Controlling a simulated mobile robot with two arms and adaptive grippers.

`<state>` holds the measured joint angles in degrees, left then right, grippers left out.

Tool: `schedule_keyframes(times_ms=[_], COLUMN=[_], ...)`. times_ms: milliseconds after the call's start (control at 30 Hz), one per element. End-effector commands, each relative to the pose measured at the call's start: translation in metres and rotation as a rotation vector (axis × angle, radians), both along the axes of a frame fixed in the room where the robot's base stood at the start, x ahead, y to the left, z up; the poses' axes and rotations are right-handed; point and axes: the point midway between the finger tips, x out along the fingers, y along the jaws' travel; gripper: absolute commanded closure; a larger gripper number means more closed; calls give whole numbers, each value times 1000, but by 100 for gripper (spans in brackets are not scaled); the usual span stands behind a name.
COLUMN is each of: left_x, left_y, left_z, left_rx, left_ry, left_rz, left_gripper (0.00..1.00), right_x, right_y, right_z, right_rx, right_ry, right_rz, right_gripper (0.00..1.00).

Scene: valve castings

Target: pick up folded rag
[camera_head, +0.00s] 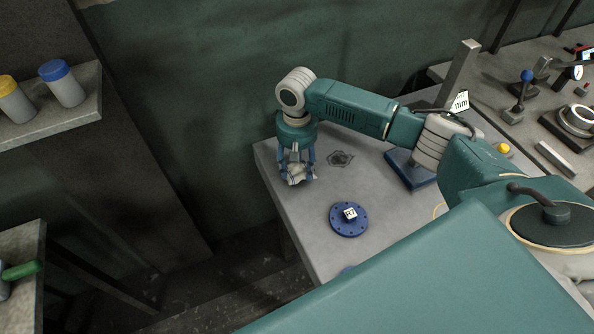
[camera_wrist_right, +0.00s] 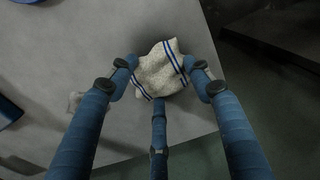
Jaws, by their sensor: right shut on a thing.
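The folded rag (camera_head: 296,175) is off-white with dark blue stripes. It is near the left edge of the grey table, between the fingers of my right gripper (camera_head: 297,170). In the right wrist view, the rag (camera_wrist_right: 162,72) is bunched up, and the blue fingers of my right gripper (camera_wrist_right: 160,88) are closed around it from several sides. I cannot tell whether the rag still touches the table. My left gripper is not in view.
A blue round flange (camera_head: 349,220) with a small white tag lies on the grey table (camera_head: 310,235). A blue-based stand (camera_head: 410,172) is behind my right arm. A shelf (camera_head: 50,120) with two capped jars is at left.

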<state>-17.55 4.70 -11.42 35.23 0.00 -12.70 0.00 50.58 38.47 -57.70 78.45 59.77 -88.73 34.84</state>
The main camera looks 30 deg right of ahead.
Motion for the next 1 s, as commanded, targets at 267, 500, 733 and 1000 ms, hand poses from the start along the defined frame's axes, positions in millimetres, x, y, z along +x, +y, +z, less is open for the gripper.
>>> schedule_keyframes(times_ms=[267,500,733,1000], left_x=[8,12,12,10], left_y=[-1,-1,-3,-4], left_z=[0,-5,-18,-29], left_rx=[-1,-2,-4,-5], left_ry=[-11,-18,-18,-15], left_rz=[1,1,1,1], left_gripper=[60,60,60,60], right_x=[1,1,2,2], right_y=[0,0,0,1], right_z=[3,28,87,159], right_rx=[1,1,1,2], right_ry=[-1,-4,-8,-6], right_rz=[0,0,2,0], right_gripper=[75,75,75,75])
